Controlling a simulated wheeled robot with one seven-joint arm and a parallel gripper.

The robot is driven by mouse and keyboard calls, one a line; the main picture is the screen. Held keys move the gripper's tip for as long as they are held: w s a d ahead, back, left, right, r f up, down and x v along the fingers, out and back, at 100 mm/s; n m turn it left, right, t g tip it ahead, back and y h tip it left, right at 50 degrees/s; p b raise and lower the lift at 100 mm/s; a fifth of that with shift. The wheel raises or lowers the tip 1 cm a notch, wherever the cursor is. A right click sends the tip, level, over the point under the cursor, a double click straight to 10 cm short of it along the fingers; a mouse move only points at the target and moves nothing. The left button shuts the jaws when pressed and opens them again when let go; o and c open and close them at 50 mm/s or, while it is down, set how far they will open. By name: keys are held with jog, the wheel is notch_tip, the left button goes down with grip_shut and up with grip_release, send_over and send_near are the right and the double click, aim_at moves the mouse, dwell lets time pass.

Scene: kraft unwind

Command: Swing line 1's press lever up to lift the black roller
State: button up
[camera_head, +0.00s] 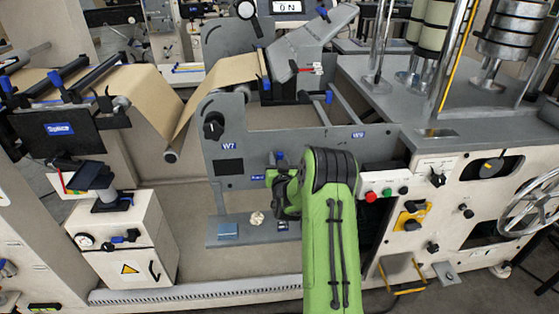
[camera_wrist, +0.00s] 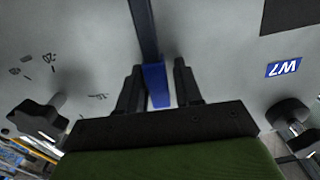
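In the wrist view, a dark lever with a blue grip (camera_wrist: 157,86), apparently the press lever, reaches down between the two fingers of my gripper (camera_wrist: 158,88). The fingers are apart. The blue grip is close to the left finger, and a pale gap shows between it and the right finger. In the head view my gripper (camera_head: 281,178) is mostly hidden behind my green arm, in front of the grey machine panel. Black rollers (camera_head: 97,72) show at upper left beside the brown paper web; I cannot tell which one the lever lifts.
A black knob (camera_wrist: 40,120) stands out at left in the wrist view, and another (camera_wrist: 290,112) at right. A grey panel (camera_head: 290,148) with blue labels stands behind my gripper.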

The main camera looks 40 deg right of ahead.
jog(key=shift+o, duration=0.8)
jog(key=b+v, duration=0.4)
jog(key=v, duration=1.1)
jog(key=shift+s+a+b, duration=0.2)
jog(key=shift+s+b, duration=0.15)
